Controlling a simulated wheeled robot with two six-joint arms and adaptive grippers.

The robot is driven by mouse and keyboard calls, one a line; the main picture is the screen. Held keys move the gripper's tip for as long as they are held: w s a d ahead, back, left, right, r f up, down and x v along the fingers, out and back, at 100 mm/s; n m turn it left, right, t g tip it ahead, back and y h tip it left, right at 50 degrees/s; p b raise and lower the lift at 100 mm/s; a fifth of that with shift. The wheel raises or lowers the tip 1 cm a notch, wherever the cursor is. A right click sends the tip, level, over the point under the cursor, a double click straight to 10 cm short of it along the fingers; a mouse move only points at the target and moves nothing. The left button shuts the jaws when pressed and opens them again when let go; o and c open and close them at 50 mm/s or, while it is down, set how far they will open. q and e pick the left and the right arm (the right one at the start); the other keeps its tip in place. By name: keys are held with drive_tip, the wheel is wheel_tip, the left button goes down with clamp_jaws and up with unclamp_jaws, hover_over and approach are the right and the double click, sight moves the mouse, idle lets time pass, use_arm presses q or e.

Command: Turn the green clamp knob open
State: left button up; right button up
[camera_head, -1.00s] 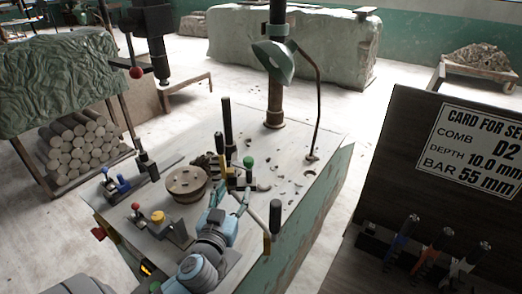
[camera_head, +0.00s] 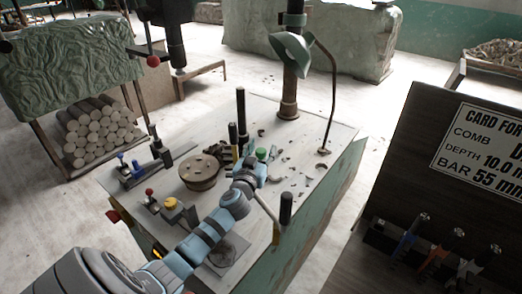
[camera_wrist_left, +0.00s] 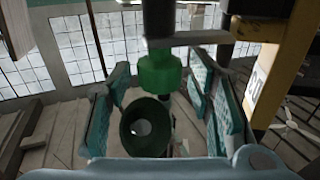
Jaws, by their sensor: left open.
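The green clamp knob (camera_head: 262,153) stands upright on the machine table, beside the dark posts. In the left wrist view the bright green knob (camera_wrist_left: 160,72) sits ahead, between the far ends of the teal finger pads, with visible gaps at both sides. My left gripper (camera_head: 251,164) is open and close to the knob, reaching in from the front; the arm hides part of the clamp. A dark green hollow round piece (camera_wrist_left: 146,127) shows nearer, between the pads; how it joins the knob is unclear. My right gripper is out of view.
A round wooden disc (camera_head: 199,171) and a tall black handle (camera_head: 241,118) stand left of the knob. A black-gripped lever (camera_head: 286,208) rises to the right. A lamp (camera_head: 294,55) hangs behind. Clay scraps lie on the table's right side.

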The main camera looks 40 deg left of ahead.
use_arm(q)
clamp_jaws()
drive_tip(key=shift+f, duration=0.1)
